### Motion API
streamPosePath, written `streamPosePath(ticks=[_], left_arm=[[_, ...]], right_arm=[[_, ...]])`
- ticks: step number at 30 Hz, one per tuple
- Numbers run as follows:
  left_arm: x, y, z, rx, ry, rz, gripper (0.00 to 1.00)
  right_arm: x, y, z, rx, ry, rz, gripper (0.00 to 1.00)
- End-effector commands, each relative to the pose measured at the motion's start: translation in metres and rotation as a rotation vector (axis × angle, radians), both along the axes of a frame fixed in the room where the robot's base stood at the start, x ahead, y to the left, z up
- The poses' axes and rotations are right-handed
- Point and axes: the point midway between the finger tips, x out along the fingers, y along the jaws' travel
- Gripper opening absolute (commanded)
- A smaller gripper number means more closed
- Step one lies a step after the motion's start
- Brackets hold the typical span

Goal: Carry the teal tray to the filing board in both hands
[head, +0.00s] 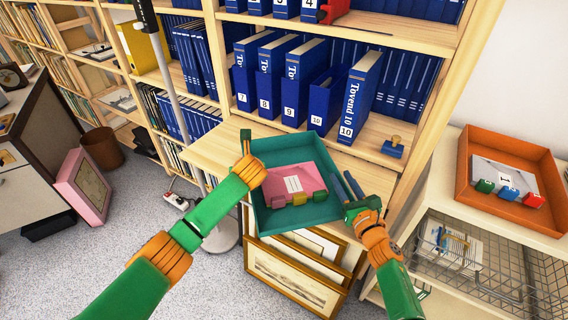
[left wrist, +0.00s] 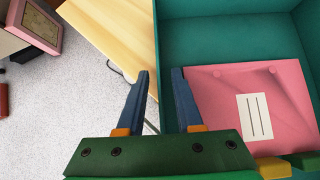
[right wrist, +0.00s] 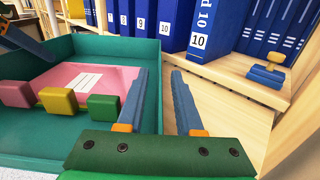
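The teal tray (head: 268,148) rests level on a light wooden ledge below the binder shelf. It holds a pink folder (head: 285,180) with a white label, and pink, yellow and green blocks at its near edge. My left gripper (head: 246,148) is at the tray's left wall, its fingers on either side of the rim with a gap. My right gripper (head: 347,186) straddles the right wall the same way, fingers parted. Both wrist views show the wall between the fingers (left wrist: 160,75) (right wrist: 159,72). I cannot tell which surface is the filing board.
Numbered blue binders (head: 302,75) stand behind the tray, with a wooden stamp (head: 393,147) beside them. An orange tray (head: 507,155) sits on the right cabinet above a wire basket (head: 455,255). Framed prints (head: 295,280) lean below the ledge. The floor at left is mostly clear.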

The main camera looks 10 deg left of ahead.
Motion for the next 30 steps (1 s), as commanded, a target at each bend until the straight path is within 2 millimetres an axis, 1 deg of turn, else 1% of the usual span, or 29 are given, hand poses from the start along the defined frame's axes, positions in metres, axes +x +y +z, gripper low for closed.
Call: streamPosePath(ticks=[9, 13, 17, 20, 23, 27, 30], left_arm=[[-0.051, -0.024, 0.056, 0.001, -0.005, -0.004, 0.35], [-0.064, -0.03, 0.07, 0.0, -0.002, -0.002, 0.35], [-0.068, -0.031, 0.075, 0.001, -0.002, -0.001, 0.35], [-0.069, -0.031, 0.075, 0.001, -0.001, -0.001, 0.35], [-0.068, -0.031, 0.075, 0.001, -0.001, -0.001, 0.35], [-0.068, -0.031, 0.075, 0.001, -0.001, -0.001, 0.35], [-0.068, -0.031, 0.074, 0.001, -0.001, -0.001, 0.35]], right_arm=[[0.0, 0.0, 0.0, 0.0, 0.0, 0.0, 0.35], [0.0, 0.0, 0.0, 0.0, 0.0, 0.0, 0.35], [-0.004, -0.003, -0.001, -0.003, 0.0, -0.002, 0.35], [-0.017, -0.009, -0.002, -0.006, -0.001, -0.001, 0.35], [-0.039, -0.018, -0.002, -0.006, -0.001, 0.0, 0.35], [-0.073, -0.033, -0.002, -0.003, 0.004, 0.002, 0.35], [-0.093, -0.041, -0.001, 0.0, 0.004, 0.002, 0.35]])
